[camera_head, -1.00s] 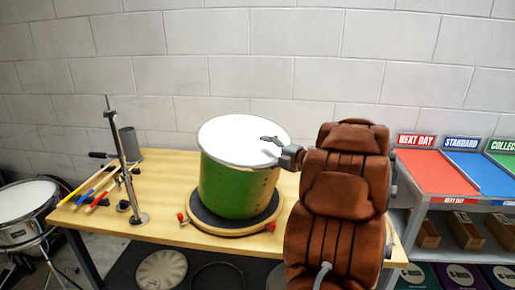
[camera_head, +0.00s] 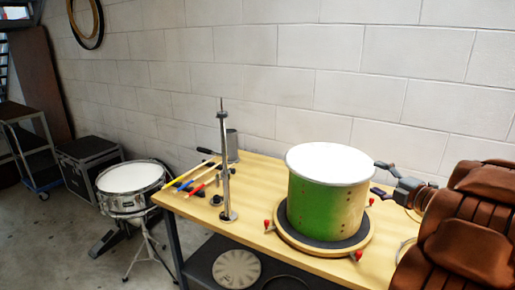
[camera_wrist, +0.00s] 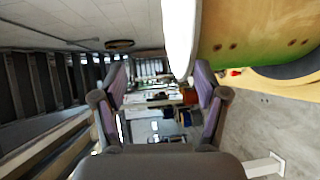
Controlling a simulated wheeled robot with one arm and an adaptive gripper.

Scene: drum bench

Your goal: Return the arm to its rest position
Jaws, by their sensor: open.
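My gripper (camera_head: 379,178) is open and empty just right of the drum in the head view, its two fingers spread one above the other and pointing left. In the wrist view the open fingers (camera_wrist: 160,88) have nothing between them but distant background. The drum (camera_head: 325,205) has a white head and a green-to-yellow shell. It stands upright on a round, dark-topped wooden stand (camera_head: 290,240). Its shell also shows at the upper right of the wrist view (camera_wrist: 255,28). I cannot tell the exact gap between fingers and drum. My brown padded arm fills the lower right corner.
The wooden bench (camera_head: 185,207) carries a metal post (camera_head: 224,165), a grey cup (camera_head: 232,146) and coloured sticks (camera_head: 203,183) left of the drum. A snare drum (camera_head: 130,178) on a stand and a black case (camera_head: 88,160) stand on the floor at left. A block wall is behind.

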